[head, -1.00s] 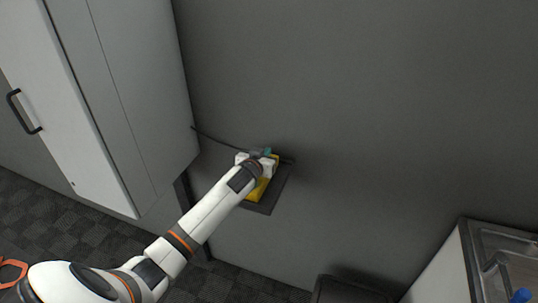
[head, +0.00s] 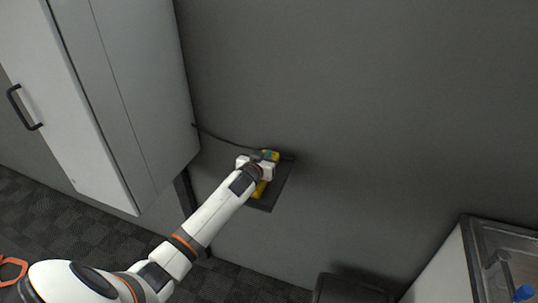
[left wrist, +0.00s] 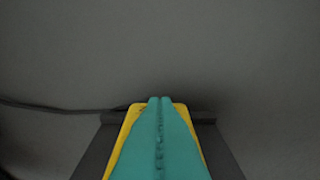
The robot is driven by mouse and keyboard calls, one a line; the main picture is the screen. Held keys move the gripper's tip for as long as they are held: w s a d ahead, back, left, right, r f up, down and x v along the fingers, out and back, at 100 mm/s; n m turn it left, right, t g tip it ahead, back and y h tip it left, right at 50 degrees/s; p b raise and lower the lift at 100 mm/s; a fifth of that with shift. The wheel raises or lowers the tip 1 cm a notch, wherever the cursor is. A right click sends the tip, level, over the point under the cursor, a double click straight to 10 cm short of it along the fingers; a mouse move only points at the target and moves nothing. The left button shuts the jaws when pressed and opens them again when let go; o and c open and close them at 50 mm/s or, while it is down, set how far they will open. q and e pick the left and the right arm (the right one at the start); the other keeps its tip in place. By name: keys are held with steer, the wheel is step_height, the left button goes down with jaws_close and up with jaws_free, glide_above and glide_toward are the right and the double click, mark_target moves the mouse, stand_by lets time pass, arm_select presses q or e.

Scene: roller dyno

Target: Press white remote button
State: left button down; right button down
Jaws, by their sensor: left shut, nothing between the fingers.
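A yellow remote (head: 261,188) lies on a dark shelf (head: 277,188) by the grey wall. My left gripper (head: 267,156) is over it and hides its middle. In the left wrist view, the teal fingers (left wrist: 160,100) are shut together with nothing between them. They cover most of the remote, whose yellow edge (left wrist: 130,115) shows on both sides. The white button is not visible in either view. I cannot tell whether the fingertips touch the remote. My right gripper is not in view.
A black cable (head: 220,137) runs along the wall to the shelf. A grey cabinet (head: 150,100) with a black handle stands at left. A dark bin-like object (head: 350,290) is below right, and a tray-topped unit (head: 450,265) stands at far right.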

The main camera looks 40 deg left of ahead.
arm_select(q)
steer(key=shift+s+d+f, duration=0.1)
steer(key=shift+s+f, duration=0.05)
steer(key=shift+f, duration=0.45)
steer(key=r+p, duration=0.1)
steer(key=r, duration=0.1)
steer(key=w+r+p, duration=0.1)
steer(key=r+p, duration=0.2)
steer(key=shift+w+a+r, duration=0.15)
steer(key=shift+a+r, duration=0.1)
steer(key=shift+r, duration=0.15)
steer(key=shift+s+d+f+b, duration=0.25)
steer(key=shift+s+f+b, duration=0.25)
steer(key=shift+s, duration=0.2)
steer(key=v, duration=0.2)
steer(key=b+v, duration=0.1)
steer(key=v, duration=0.4)
steer(key=shift+s+a+r+b, duration=0.1)
steer(key=shift+s+r+b, duration=0.2)
steer(key=shift+s+r, duration=0.35)
steer(key=shift+s, duration=0.1)
